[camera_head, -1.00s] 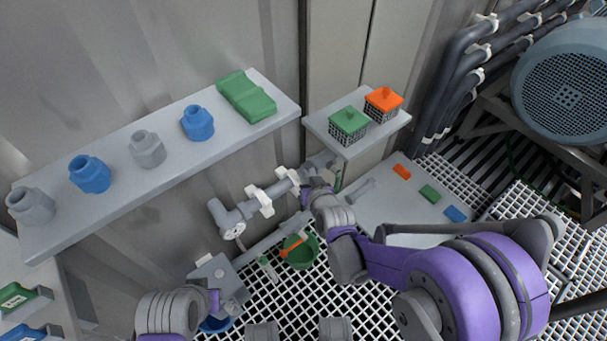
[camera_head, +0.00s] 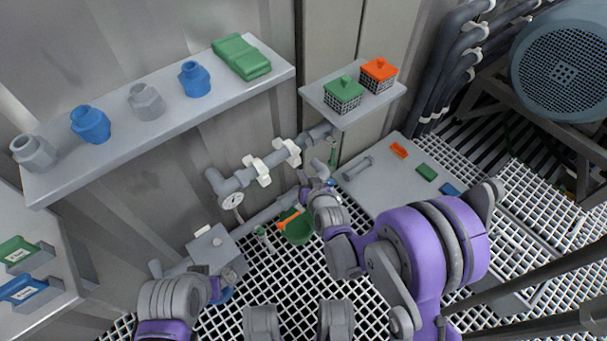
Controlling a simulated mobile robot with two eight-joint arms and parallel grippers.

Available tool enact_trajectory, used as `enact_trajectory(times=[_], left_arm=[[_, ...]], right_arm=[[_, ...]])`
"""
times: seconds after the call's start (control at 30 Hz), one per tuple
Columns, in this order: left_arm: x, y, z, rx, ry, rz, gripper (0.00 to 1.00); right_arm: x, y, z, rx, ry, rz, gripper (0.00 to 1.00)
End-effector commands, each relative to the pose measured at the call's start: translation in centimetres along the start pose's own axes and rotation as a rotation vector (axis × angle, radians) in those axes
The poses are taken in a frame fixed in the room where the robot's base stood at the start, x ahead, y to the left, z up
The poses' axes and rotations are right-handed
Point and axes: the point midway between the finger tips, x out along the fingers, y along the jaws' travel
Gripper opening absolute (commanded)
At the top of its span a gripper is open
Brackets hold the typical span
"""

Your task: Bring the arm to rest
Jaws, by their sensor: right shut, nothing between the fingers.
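My right arm comes in from the lower right. Its gripper (camera_head: 316,186) is small and partly hidden by its own wrist; it is shut and empty, in front of the wall pipe and above the grating. My left arm's wrist shows at the bottom left; its gripper (camera_head: 218,290) is mostly hidden behind the wrist, and its fingers cannot be made out. A green bucket (camera_head: 299,232) with an orange item (camera_head: 287,221) at its rim stands on the grating, just beyond and left of the right wrist.
A wall shelf (camera_head: 190,108) holds grey and blue fittings and a green block. A smaller shelf (camera_head: 345,120) holds a green-lidded basket (camera_head: 343,95) and an orange-lidded basket (camera_head: 379,75). A grey panel (camera_head: 385,190) carries small coloured pieces. A large blue motor (camera_head: 565,70) stands at right.

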Motion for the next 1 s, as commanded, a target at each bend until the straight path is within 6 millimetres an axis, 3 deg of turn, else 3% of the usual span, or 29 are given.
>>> enact_trajectory(times=[0.3,0.47,0.57,0.73,1.0], left_arm=[[0.0,0.0,0.0,0.0,0.0,0.0,0.0],[0.0,0.0,0.0,0.0,0.0,0.0,0.0],[0.0,0.0,0.0,0.0,0.0,0.0,0.0],[0.0,0.0,0.0,0.0,0.0,0.0,0.0],[0.0,0.0,0.0,0.0,0.0,0.0,0.0]], right_arm=[[-0.1,0.0,-0.1,0.0,-0.001,0.001,0.0],[-1.7,0.6,-0.9,-0.007,-0.042,0.016,0.0],[-4.2,1.2,-1.8,-0.017,-0.105,0.037,0.0],[-10.0,2.7,-2.4,-0.034,-0.24,0.084,0.0],[-20.6,4.8,-0.6,-0.046,-0.456,0.166,0.0]])
